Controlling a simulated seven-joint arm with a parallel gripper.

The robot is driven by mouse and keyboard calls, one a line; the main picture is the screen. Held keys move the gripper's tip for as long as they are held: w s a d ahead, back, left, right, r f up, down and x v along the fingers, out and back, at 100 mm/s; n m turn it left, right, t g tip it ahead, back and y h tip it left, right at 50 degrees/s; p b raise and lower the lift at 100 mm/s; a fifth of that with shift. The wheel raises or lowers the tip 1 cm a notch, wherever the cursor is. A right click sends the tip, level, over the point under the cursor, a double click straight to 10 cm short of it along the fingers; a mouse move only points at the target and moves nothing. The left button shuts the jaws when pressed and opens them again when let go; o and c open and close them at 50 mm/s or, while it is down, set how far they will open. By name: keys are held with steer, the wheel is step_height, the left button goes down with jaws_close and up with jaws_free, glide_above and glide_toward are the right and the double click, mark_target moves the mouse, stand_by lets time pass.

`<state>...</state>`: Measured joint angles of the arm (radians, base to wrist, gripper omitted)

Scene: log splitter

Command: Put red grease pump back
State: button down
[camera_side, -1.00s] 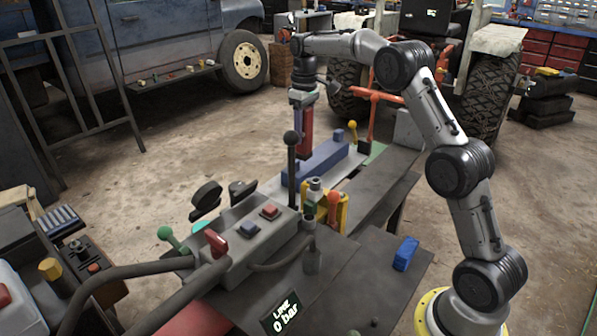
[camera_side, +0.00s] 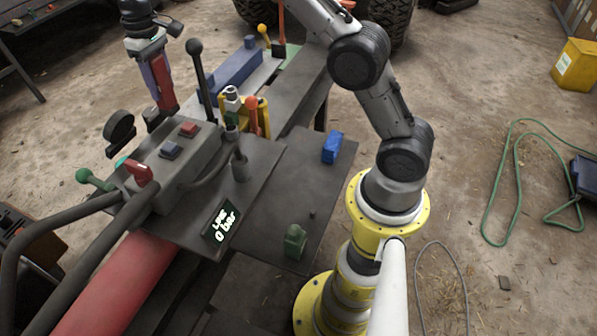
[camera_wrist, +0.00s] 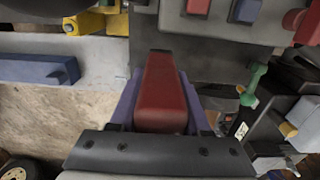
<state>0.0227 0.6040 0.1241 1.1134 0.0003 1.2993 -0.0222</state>
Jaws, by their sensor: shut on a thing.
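The red grease pump (camera_side: 166,83) is a long red block held below my wrist, pointing down, in the side view. My gripper (camera_side: 160,90) is shut on it, with the purple fingers along its sides. It hangs left of the black-knobbed lever and behind the grey control box, apparently clear of both. In the wrist view the red pump (camera_wrist: 161,93) lies between the purple fingers (camera_wrist: 160,110), its narrow end toward the control box. What is directly under its lower end is hidden.
The grey control box (camera_side: 190,158) carries a red and a blue button. A black-knobbed lever (camera_side: 203,80) rises beside a blue beam block (camera_side: 236,72). A yellow bracket (camera_side: 262,115) and red-knobbed lever stand nearby. A blue block (camera_side: 332,147) and green piece (camera_side: 295,240) sit on the dark plate.

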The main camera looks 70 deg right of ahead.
steer(key=s+d+r+m, duration=0.1)
steer(key=s+d+m, duration=0.45)
steer(key=d, duration=0.35)
steer(key=s+d+m, duration=0.5)
steer(key=d+m, duration=0.2)
steer(key=d, duration=0.2)
steer(key=s+a+f+m, duration=0.2)
steer(key=s+f, duration=0.5)
steer(key=s, duration=0.5)
steer(key=s+a+f+m, duration=0.3)
steer(key=s+a+f, duration=0.2)
steer(key=s, duration=0.8)
step_height(320, 180, down, 3)
steer(key=shift+r, duration=0.1)
steer(key=shift+s+a+m, duration=0.1)
steer(key=shift+m, duration=0.15)
step_height(320, 180, down, 10)
steer(key=shift+r, duration=0.2)
steer(key=shift+c, duration=1.8)
jaws_free()
steer(key=shift+f, duration=0.1)
